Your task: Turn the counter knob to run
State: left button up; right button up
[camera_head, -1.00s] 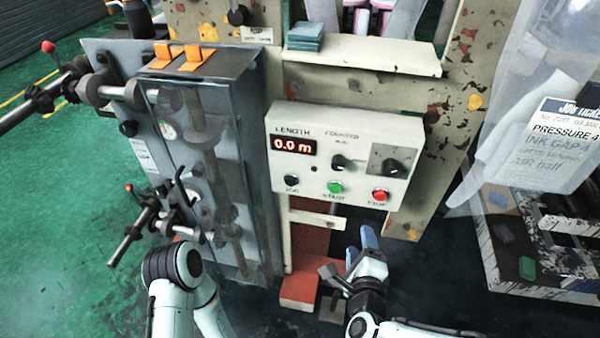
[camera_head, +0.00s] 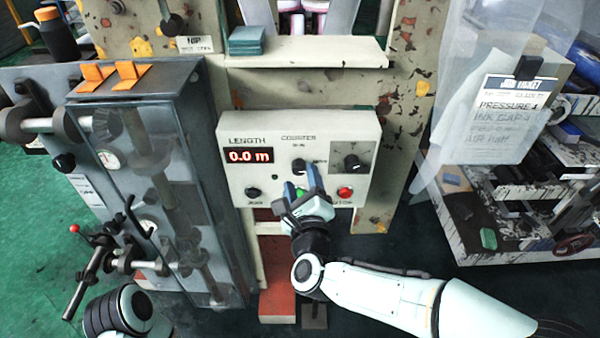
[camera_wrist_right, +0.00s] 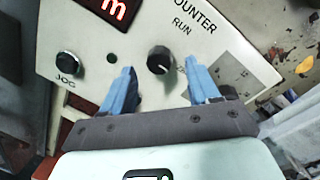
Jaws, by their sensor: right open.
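The counter knob (camera_head: 298,166) is a small black knob on the pale counter panel (camera_head: 236,190), right of the red display (camera_head: 248,156) reading 0.0 m. In the right wrist view the knob (camera_wrist_right: 160,60) has a pale pointer mark, near the RUN lettering (camera_wrist_right: 181,27). My right gripper (camera_head: 300,184) is open in front of the panel. Its blue fingertips (camera_wrist_right: 159,70) lie on either side of the knob in that view, with a gap to each side. I cannot tell their distance from the panel. My left gripper is not in view.
A second black knob (camera_head: 351,163) sits on a grey plate to the right. Below are the black JOG button (camera_head: 253,192) and red stop button (camera_head: 345,193). A shelf (camera_head: 300,48) with teal pads juts out above. A grey cabinet (camera_head: 190,130) stands left.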

aim_at(299, 166)
jog(key=shift+w+a, duration=0.15)
jog(key=shift+w, duration=1.2)
jog(key=c, duration=1)
